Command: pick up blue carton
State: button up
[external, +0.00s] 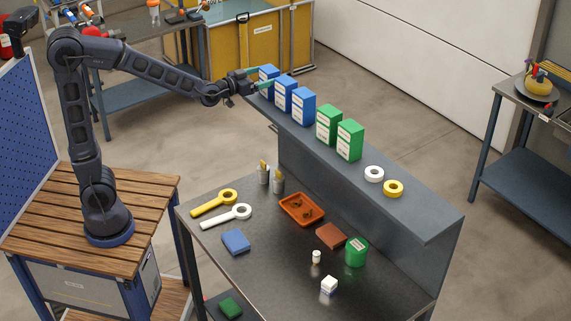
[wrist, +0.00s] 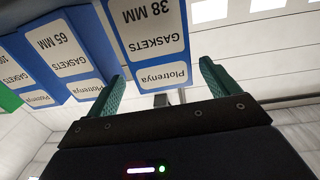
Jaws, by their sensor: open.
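Three blue cartons stand in a row at the far end of the raised shelf: the far one (external: 269,74), the middle one (external: 284,94) and the near one (external: 303,107). My gripper (external: 257,79) is open at the far carton, its teal fingers pointing toward it. In the wrist view the carton marked "38 MM" (wrist: 148,38) appears upside down in the gap between the open fingers (wrist: 162,76), closer to the left finger. Contact cannot be told. A "65 MM" carton (wrist: 68,60) is close on the left.
Two green cartons (external: 328,125) (external: 349,141), a white tape roll (external: 374,174) and a yellow one (external: 393,188) share the shelf (external: 425,215). The workbench (external: 275,265) below holds an orange tray (external: 301,224), a blue block (external: 236,241) and a green can (external: 356,252).

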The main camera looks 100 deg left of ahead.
aim_at(274, 70)
jog(key=shift+r+x, duration=0.2)
jog(key=shift+x, duration=1.2)
jog(key=shift+r+x, duration=0.15)
jog(key=shift+x, duration=1.2)
jog(key=shift+s+a, duration=0.1)
jog(key=c, duration=1.1)
